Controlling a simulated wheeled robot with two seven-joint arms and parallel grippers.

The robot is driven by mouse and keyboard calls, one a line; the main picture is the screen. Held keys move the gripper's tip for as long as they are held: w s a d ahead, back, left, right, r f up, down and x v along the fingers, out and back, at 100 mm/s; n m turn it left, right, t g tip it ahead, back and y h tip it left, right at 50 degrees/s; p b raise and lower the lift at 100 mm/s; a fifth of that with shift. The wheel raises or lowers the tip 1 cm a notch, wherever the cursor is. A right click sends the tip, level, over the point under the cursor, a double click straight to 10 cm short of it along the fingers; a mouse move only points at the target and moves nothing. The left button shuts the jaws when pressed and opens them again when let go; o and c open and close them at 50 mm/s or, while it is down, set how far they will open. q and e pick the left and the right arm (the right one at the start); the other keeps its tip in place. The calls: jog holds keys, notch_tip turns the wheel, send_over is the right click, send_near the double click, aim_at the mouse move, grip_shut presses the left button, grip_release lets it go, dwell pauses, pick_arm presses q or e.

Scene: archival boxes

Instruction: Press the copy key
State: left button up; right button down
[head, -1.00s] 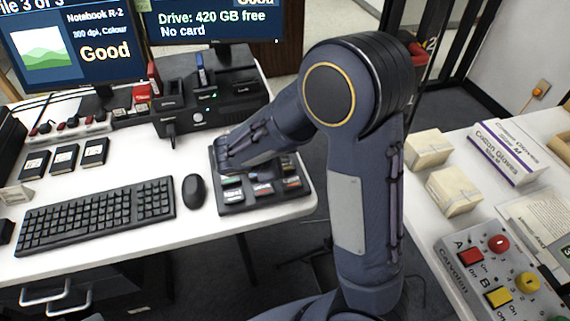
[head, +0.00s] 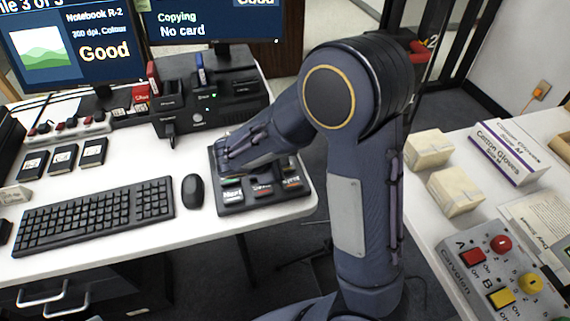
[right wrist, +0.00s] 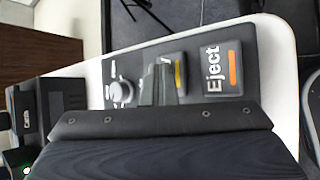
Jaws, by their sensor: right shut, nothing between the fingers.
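The black key panel (head: 236,207) lies on the white desk, right of the mouse. Its front row of keys has green, red and orange marks; I cannot read the labels surely. My right gripper (head: 232,158) is over the panel's back part, and it hides some keys. In the right wrist view the shut, empty fingertips (right wrist: 160,85) are over the panel next to a key with a yellow stripe (right wrist: 180,74), partly covering it. The Eject key (right wrist: 222,70) is right of them, and a round knob (right wrist: 119,91) is left. My left gripper is out of view.
The right monitor (head: 210,22) reads "Copying" and "No card". A black drive dock (head: 210,100) stands behind the panel. A keyboard (head: 95,215) and mouse (head: 194,190) are to the left. A second table with boxes and a control box (head: 500,275) is at the right.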

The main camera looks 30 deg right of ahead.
jog(key=shift+r+p, duration=0.7)
jog(key=shift+r, duration=0.15)
notch_tip(320, 180, up, 5)
jog(key=p, duration=0.4)
jog(key=shift+r, duration=0.1)
dwell(0.6)
